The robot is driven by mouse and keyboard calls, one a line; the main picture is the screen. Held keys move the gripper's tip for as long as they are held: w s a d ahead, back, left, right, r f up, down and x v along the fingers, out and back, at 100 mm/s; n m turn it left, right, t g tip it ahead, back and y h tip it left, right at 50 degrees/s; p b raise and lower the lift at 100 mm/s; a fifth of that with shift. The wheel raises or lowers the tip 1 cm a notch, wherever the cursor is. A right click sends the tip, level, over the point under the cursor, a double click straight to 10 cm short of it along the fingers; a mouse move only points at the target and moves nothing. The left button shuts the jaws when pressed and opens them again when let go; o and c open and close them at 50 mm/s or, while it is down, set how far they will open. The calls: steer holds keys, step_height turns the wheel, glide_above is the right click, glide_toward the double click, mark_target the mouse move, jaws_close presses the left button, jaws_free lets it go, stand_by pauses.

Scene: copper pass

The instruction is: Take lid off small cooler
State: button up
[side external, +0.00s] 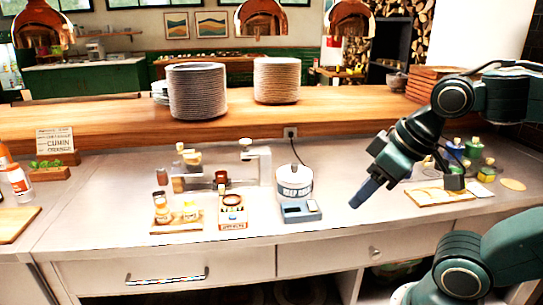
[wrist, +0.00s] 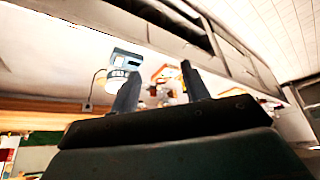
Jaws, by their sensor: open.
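No thing in view is clearly marked as a small cooler. The nearest match I see is a white round container (side external: 294,183) with a grey lid-like top, standing behind or on a blue-grey device (side external: 300,211) with a dark panel; I cannot tell which. In the wrist view the white container (wrist: 113,82) and the device (wrist: 127,58) appear beyond the left finger. My gripper (side external: 358,202) is open and empty, tilted down above the counter, right of the container and apart from it. Its two fingers (wrist: 160,84) show spread in the wrist view.
A small white and red box (side external: 232,212) and a board with jars (side external: 176,225) stand left of the device. A metal frame (side external: 225,168) stands behind. A cutting board (side external: 447,194) and bottles (side external: 474,148) are at right. Plate stacks (side external: 197,92) stand on the wooden ledge.

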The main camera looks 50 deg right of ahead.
steer(key=w+d+r+n+g, duration=0.1)
steer(key=w+r+n, duration=0.3)
steer(key=w, duration=0.4)
steer(key=n+g+y, duration=0.2)
steer(key=n+g, duration=0.2)
steer(key=n, duration=1)
glide_above(295, 170)
steer(key=d, duration=0.2)
steer(key=f, duration=0.7)
steer(key=shift+w+a, duration=0.2)
steer(key=shift+a, duration=0.05)
steer(key=shift+w+d+f+g, duration=0.1)
steer(key=shift+d+f+g, duration=0.05)
steer(key=shift+f, duration=0.45)
steer(key=shift+w+d+f+g, duration=0.1)
steer(key=shift+f+g, duration=0.05)
steer(key=shift+f, duration=0.45)
steer(key=shift+f, duration=0.15)
